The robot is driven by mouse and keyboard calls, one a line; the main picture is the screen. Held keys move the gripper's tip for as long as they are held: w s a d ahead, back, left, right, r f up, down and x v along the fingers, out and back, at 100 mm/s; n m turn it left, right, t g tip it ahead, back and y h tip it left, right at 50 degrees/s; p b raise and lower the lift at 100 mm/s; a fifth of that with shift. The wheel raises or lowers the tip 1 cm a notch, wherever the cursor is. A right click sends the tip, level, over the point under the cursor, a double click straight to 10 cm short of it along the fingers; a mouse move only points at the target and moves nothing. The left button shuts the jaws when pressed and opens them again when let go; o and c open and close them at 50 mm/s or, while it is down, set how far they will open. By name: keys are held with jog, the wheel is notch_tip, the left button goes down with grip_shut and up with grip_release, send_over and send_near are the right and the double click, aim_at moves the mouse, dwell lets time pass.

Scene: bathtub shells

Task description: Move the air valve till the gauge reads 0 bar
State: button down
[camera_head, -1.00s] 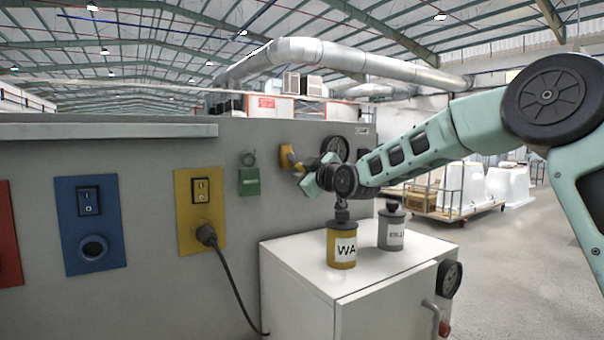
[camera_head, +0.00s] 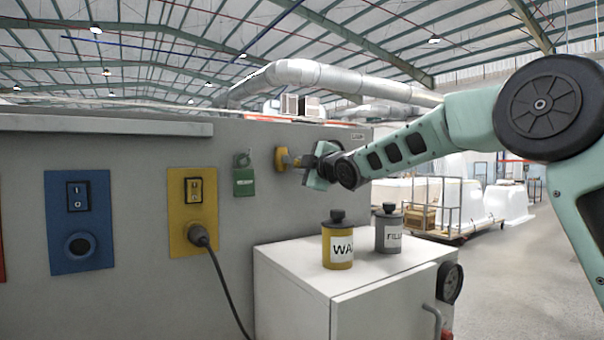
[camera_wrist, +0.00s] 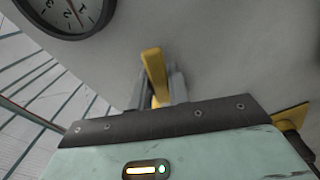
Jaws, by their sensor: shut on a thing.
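The yellow air valve (camera_head: 283,159) is on the grey panel, and its handle sticks out to the right in the head view. My gripper (camera_head: 301,161) is shut on this handle. In the wrist view the yellow handle (camera_wrist: 154,72) stands between the two grey fingers of my gripper (camera_wrist: 160,90). The black-rimmed gauge (camera_wrist: 66,14) is cut off at the top left of the wrist view. The numerals 1, 2 and 3 show, with a thin needle near 1 and 2; I cannot tell its exact reading. In the head view my wrist covers most of the gauge.
A green padlock-like tag (camera_head: 243,178) hangs left of the valve. A yellow socket plate (camera_head: 180,225) with a plugged cable and a blue plate (camera_head: 60,215) are further left. A yellow can (camera_head: 338,245) and a grey can (camera_head: 389,235) stand on the white cabinet (camera_head: 290,275) below my arm.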

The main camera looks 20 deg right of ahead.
dwell(0.5)
jog(key=c, duration=1.3)
grip_release()
jog(key=b+v, duration=0.2)
jog(key=v, duration=1.5)
jog(key=shift+s+d+b, duration=0.1)
jog(key=shift+s+b, duration=0.1)
jog(key=shift+b, duration=0.15)
jog(key=shift+r, duration=0.1)
